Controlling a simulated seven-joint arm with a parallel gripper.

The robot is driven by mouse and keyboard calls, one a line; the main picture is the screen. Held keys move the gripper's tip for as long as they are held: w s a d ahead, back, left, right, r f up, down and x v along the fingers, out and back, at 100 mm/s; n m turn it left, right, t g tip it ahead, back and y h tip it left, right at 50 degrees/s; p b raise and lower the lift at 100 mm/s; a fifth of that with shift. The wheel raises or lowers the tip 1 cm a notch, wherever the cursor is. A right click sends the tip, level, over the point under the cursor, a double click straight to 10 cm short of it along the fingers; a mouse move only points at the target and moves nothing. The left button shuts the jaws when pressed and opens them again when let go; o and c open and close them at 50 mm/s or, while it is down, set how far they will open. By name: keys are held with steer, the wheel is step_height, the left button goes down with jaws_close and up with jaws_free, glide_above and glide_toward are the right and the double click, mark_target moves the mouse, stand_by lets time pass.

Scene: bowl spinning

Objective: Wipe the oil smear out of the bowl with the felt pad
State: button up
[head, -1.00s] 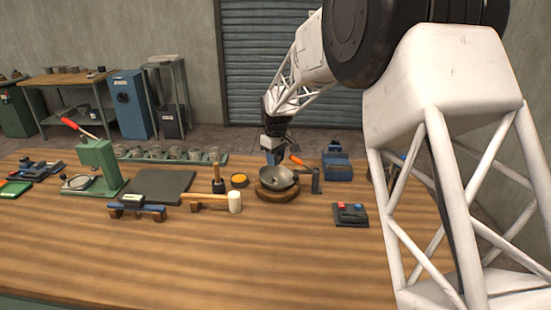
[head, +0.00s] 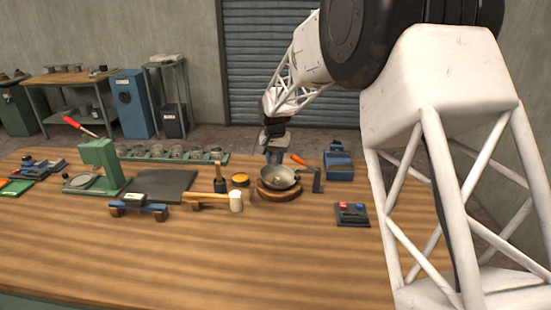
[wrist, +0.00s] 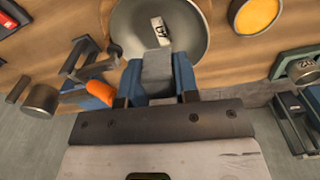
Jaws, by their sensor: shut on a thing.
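The grey metal bowl (head: 279,174) sits on a round wooden base (head: 278,195) right of the table's middle. In the wrist view the bowl (wrist: 198,50) fills the top middle. A small pale piece with dark marks (wrist: 160,30) shows inside it. My gripper (head: 274,157) is at the bowl's far side in the head view. In the wrist view its blue fingers (wrist: 158,78) are shut on a grey block, which looks like the felt pad (wrist: 156,68). The pad's tip overlaps the near rim; I cannot tell whether it touches. I cannot make out an oil smear.
An orange-handled lever on a dark stand (head: 311,175) is close right of the bowl. A tin of orange stuff (head: 240,180) and a mallet (head: 235,201) are to its left. A blue box (head: 339,166) and a button panel (head: 351,214) are to the right. The front table is clear.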

mark_target(274, 182)
steer(key=m, duration=0.7)
steer(key=shift+w+a+f, duration=0.1)
steer(key=shift+a, duration=0.1)
steer(key=shift+f, duration=0.1)
steer(key=shift+f, duration=3.1)
steer(key=shift+w+f, duration=0.6)
steer(key=shift+f, duration=0.2)
steer(key=shift+w, duration=1.1)
steer(key=shift+s+f, duration=0.15)
steer(key=shift+s, duration=1.45)
steer(key=shift+s+r, duration=0.15)
steer(key=shift+r, duration=4)
